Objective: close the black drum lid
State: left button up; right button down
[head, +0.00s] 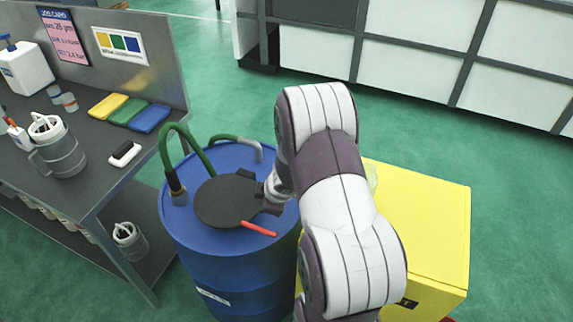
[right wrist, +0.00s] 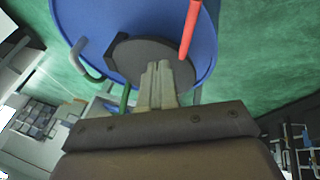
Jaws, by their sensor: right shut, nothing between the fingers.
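The black drum lid (head: 226,202) is a round dark disc over the top of the blue drum (head: 235,268). It looks flat or nearly flat; I cannot tell whether it is fully down. My right gripper (head: 268,205) is at the lid's right edge, its fingertips partly hidden by the arm. In the right wrist view the shut, empty fingers (right wrist: 160,75) overlap the lid (right wrist: 145,50); contact is unclear. A red bar (head: 259,229) sticks out beside the lid and also shows in the right wrist view (right wrist: 190,28). My left gripper is not in view.
A green hose (head: 187,138) and a grey bent pipe (head: 238,142) rise from the drum top. A yellow cabinet (head: 430,220) stands right of the drum. Green floor is open behind.

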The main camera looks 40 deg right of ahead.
jog(key=f+b, duration=0.1)
jog(key=a+f+b, duration=0.1)
jog(key=f+b, duration=0.1)
jog(key=shift+s+a+f, duration=0.3)
jog(key=shift+s+f, duration=0.1)
jog(key=shift+f, duration=0.1)
